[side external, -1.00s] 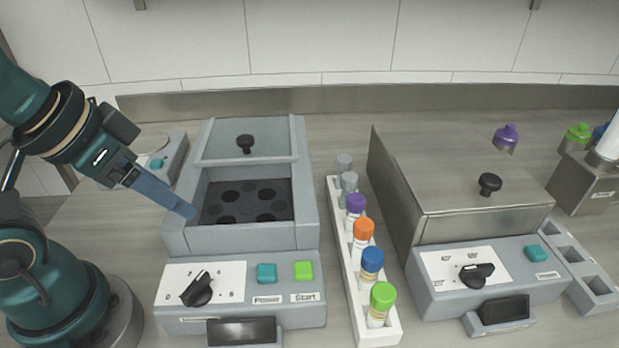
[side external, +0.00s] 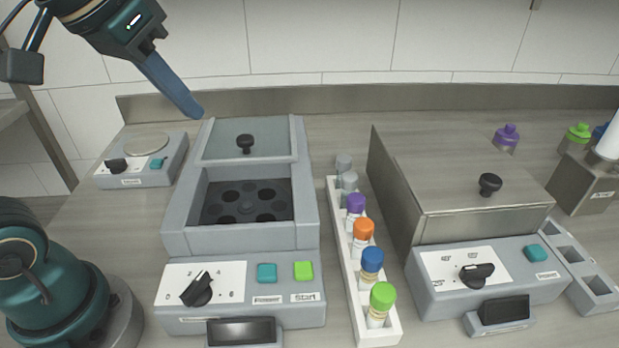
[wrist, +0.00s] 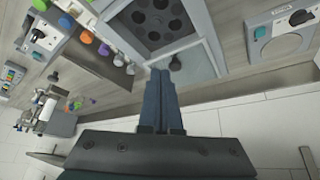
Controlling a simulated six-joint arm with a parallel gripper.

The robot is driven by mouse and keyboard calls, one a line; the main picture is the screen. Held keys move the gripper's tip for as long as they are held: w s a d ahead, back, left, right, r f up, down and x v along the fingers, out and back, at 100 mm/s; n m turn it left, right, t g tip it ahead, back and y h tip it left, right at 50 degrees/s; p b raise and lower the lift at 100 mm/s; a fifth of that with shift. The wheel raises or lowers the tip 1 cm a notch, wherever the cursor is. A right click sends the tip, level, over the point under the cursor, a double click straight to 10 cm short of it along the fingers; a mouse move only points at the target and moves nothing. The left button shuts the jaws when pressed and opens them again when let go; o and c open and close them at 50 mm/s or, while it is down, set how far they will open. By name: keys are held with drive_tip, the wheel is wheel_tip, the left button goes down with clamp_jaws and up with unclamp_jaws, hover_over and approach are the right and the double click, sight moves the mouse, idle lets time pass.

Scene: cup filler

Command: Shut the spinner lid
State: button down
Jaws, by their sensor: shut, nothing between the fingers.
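The spinner (side external: 174,235) is the grey box left of the middle in the side external view. Its translucent sliding lid (side external: 222,141) sits at the back, so the front shows the dark rotor (side external: 247,202) with several holes. The lid has a black knob (side external: 245,143), which also shows in the wrist view (wrist: 175,63). My gripper (side external: 194,110) is shut and empty, above and behind the lid's back left corner in the side view. In the wrist view its fingers (wrist: 160,75) point toward the lid, with the tips appearing close to the knob; the gap cannot be judged.
A white rack (side external: 391,334) of tubes with coloured caps stands right of the spinner. A metal-lidded bath (side external: 440,165) stands further right. A small plate device (side external: 150,176) is at the back left. The wall strip (side external: 350,100) runs close behind.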

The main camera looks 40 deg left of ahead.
drive_tip(key=w+a+r+n, duration=0.1)
drive_tip(key=w+a+r, duration=0.25)
drive_tip(key=w, duration=0.55)
drive_tip(key=n+g, duration=0.1)
drive_tip(key=g, duration=0.1)
hover_over(258, 142)
drive_tip(key=s, duration=0.1)
wheel_tip(258, 142, down, 4)
drive_tip(key=shift+y, duration=0.4)
drive_tip(key=x, duration=1)
drive_tip(key=shift+d+f, duration=0.1)
drive_tip(key=shift+s+d, duration=0.15)
drive_tip(key=shift+s, duration=0.3)
drive_tip(key=shift+s+d+f, duration=0.1)
drive_tip(key=shift+s+d, duration=0.15)
drive_tip(key=shift+s, duration=0.4)
drive_tip(key=shift+s+d+f, duration=0.1)
drive_tip(key=shift+s+d, duration=0.1)
drive_tip(key=shift+s, duration=0.5)
drive_tip(key=shift+s+d+r, duration=0.1)
drive_tip(key=s+d, duration=1)
drive_tip(key=shift+s+d, duration=0.3)
